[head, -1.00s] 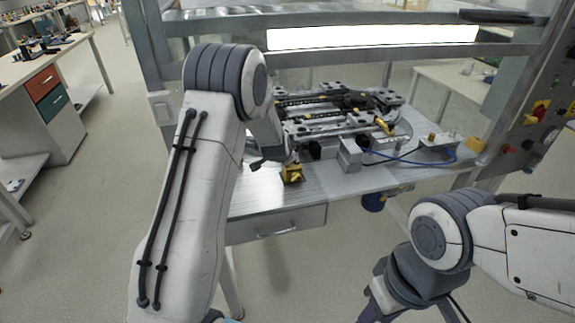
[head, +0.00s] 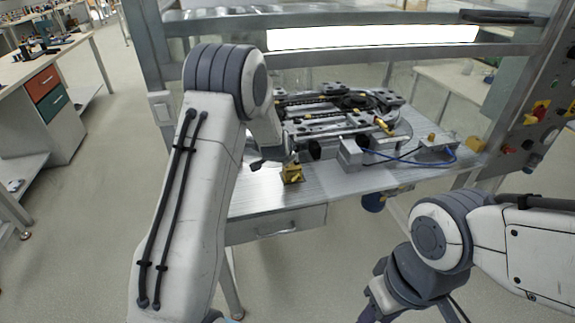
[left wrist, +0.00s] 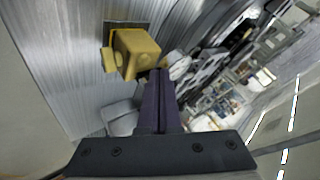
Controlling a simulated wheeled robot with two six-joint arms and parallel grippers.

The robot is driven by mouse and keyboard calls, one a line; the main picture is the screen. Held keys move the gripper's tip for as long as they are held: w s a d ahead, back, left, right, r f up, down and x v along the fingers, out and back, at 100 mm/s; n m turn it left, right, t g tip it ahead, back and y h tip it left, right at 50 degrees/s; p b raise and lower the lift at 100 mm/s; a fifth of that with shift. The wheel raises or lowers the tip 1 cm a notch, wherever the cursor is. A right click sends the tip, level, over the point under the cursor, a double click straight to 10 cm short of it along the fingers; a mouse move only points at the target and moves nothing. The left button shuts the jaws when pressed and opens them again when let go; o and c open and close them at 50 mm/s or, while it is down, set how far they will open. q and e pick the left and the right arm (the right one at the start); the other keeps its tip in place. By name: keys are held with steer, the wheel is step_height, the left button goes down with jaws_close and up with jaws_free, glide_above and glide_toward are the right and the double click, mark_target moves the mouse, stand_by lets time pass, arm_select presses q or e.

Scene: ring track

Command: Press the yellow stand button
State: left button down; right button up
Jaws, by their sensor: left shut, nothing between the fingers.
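A yellow block-shaped stand (head: 292,174) sits on the metal worktable (head: 250,203) near its front edge. It also shows in the left wrist view (left wrist: 136,54), on a dark base plate, with a smaller yellow piece on its left side. My left gripper (left wrist: 160,73) is shut and empty, its dark fingertips right beside the block's lower right corner in that view. I cannot tell whether they touch it. In the head view my left arm hides most of this gripper. My right arm hangs low in front of the table, and its gripper is largely cut off at the bottom edge.
A ring-shaped track mechanism (head: 340,110) fills the table behind the block. A grey box (head: 350,154) and a blue cable (head: 425,161) lie to the right. A control panel (head: 535,115) stands at far right. The table surface around the block is mostly clear.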

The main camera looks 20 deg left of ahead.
arm_select(q)
steer(key=shift+f, duration=0.1)
stand_by(0.3)
steer(key=shift+f, duration=0.3)
steer(key=shift+f+b, duration=0.4)
stand_by(0.6)
steer(key=shift+r+p, duration=0.8)
steer(key=shift+p, duration=0.05)
steer(key=shift+r, duration=0.1)
step_height(320, 180, up, 5)
steer(key=p, duration=0.4)
steer(key=shift+p, duration=0.35)
